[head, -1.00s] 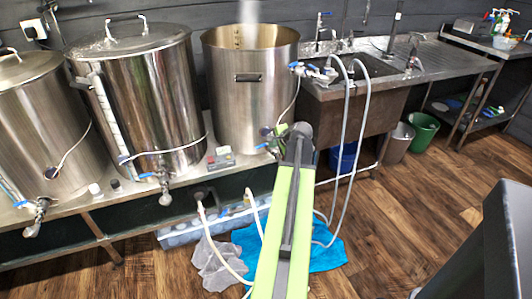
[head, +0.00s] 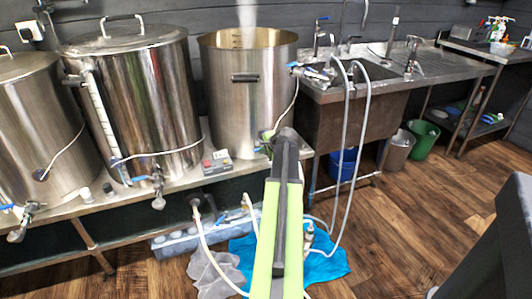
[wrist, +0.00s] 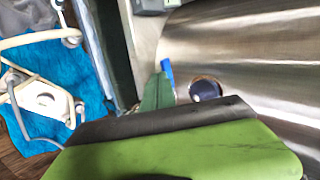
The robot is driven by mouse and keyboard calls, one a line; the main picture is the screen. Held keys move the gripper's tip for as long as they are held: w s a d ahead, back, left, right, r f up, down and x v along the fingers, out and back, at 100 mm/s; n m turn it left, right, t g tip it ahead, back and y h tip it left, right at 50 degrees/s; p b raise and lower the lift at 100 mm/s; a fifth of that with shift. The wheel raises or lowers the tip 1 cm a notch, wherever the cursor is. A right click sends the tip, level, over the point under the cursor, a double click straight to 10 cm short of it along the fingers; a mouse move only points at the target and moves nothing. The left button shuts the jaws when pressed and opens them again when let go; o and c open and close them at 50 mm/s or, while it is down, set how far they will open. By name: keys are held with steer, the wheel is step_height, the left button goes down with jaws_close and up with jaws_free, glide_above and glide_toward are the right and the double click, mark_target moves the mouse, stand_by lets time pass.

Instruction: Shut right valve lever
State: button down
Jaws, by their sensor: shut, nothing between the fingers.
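The right kettle (head: 225,110) is a tall, open steel pot with steam above it. Its blue valve lever (head: 260,149) shows in small part low on the front, and my arm hides most of the valve. In the wrist view the blue lever (wrist: 167,68) stands beside the steel wall, just beyond the green tip of my gripper (wrist: 158,92). In the head view my gripper (head: 268,136) is mostly hidden behind my own arm, near the kettle's lower right. It is shut and empty. I cannot tell whether it touches the lever.
Two lidded kettles (head: 135,100) with blue-handled valves stand to the left. A small control box (head: 217,162) is on the bench. A sink (head: 350,110) with hoses is to the right. Hoses and a blue cloth (head: 325,265) lie below.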

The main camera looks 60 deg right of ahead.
steer(key=shift+w, duration=0.1)
steer(key=shift+w+d+r, duration=0.15)
steer(key=shift+w+d, duration=0.1)
steer(key=shift+w, duration=0.6)
steer(key=p+v, duration=0.7)
steer(key=v, duration=0.3)
steer(key=shift+a, duration=0.35)
